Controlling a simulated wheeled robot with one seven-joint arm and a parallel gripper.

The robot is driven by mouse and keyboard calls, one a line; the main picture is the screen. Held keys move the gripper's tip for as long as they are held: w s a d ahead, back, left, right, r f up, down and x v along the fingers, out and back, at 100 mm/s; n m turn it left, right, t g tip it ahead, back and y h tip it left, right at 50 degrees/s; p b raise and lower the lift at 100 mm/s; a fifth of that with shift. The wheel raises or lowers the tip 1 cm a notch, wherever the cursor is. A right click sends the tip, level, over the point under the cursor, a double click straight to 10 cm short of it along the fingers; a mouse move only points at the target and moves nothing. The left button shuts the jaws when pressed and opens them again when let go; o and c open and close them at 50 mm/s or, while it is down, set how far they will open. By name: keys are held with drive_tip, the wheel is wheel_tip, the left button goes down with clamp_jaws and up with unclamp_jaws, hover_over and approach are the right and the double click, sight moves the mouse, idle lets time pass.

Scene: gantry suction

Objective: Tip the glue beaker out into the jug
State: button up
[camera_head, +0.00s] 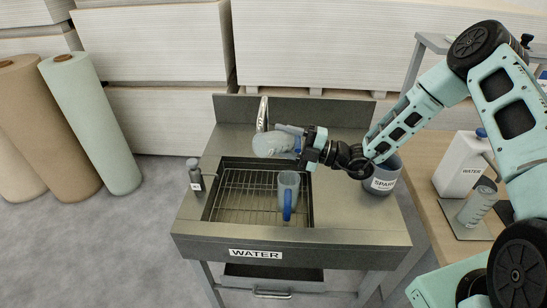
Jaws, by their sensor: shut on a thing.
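My gripper (305,149) is shut on a clear, greyish beaker (271,144) and holds it above the back of the sink basin. The beaker is tipped well over, nearly on its side, reaching left from the jaws. A blue part shows by the jaws. No label on it can be read, and I cannot tell what is inside. A clear jug (288,183) with a blue handle stands in the basin, below and slightly right of the beaker, apart from it. No stream between them is visible.
The metal sink (330,225) is labelled WATER and has a wire rack and a tap (262,115) close to the beaker. A dark bottle (194,173) stands left. A SPARE tub (382,181) stands right. A white WATER container (459,165) and another clear beaker (476,206) are on the side table.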

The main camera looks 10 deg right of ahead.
sight(278, 133)
wheel_tip(278, 133, up, 6)
drive_tip(key=p, duration=0.4)
drive_tip(key=shift+f+p, duration=0.1)
drive_tip(key=shift+p, duration=0.2)
drive_tip(key=shift+f, duration=0.1)
